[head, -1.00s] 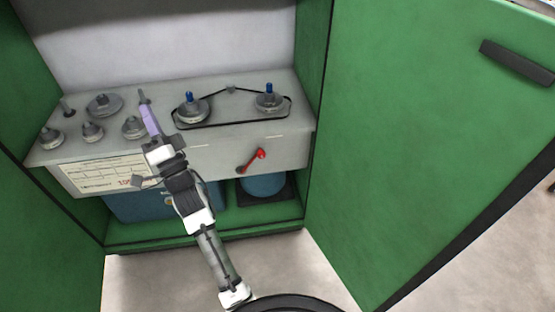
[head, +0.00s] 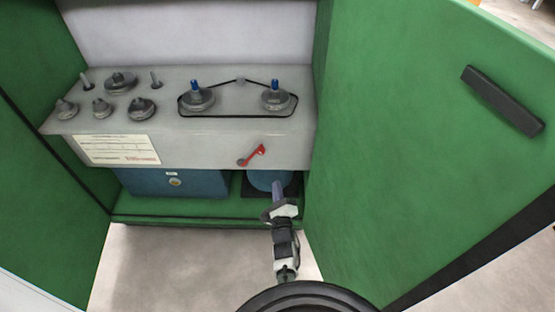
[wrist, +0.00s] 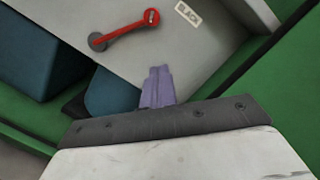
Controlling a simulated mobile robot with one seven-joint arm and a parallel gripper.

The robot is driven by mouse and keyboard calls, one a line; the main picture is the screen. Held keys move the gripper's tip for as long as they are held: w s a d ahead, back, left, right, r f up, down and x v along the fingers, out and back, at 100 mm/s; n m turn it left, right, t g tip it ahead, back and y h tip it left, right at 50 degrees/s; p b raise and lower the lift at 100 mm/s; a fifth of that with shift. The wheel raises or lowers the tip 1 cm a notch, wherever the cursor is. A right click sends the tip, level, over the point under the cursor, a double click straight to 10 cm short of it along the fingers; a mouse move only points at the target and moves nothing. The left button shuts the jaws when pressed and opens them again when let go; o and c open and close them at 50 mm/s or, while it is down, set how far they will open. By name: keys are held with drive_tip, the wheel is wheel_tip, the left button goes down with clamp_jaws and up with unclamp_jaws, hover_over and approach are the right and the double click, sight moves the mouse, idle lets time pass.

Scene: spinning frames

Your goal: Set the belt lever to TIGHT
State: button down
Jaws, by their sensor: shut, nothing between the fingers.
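The red belt lever (head: 252,155) is on the front face of the grey machine panel, right of the middle. Its arm slants up to the right from a dark pivot to a round red knob. It also shows in the wrist view (wrist: 125,30), near a small white label (wrist: 188,13) whose print I cannot read surely. My gripper (head: 277,187) is below and a little right of the lever, apart from it, in front of the blue cylinder. In the wrist view its purple fingers (wrist: 157,85) are together and hold nothing.
A belt (head: 240,116) runs around two blue-topped pulleys on the panel's top. Several grey pulleys stand at left. A blue box (head: 175,183) and a blue cylinder (head: 262,180) sit below. The green cabinet door (head: 400,150) stands open close on the right.

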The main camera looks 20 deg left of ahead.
drive_tip(key=shift+s+d+f, duration=0.15)
drive_tip(key=shift+d+f, duration=0.4)
drive_tip(key=shift+f, duration=0.1)
drive_tip(key=w+a+r, duration=0.4)
drive_tip(key=w+a, duration=0.3)
drive_tip(key=w, duration=0.1)
drive_tip(key=shift+w, duration=0.35)
drive_tip(key=shift+r, duration=0.1)
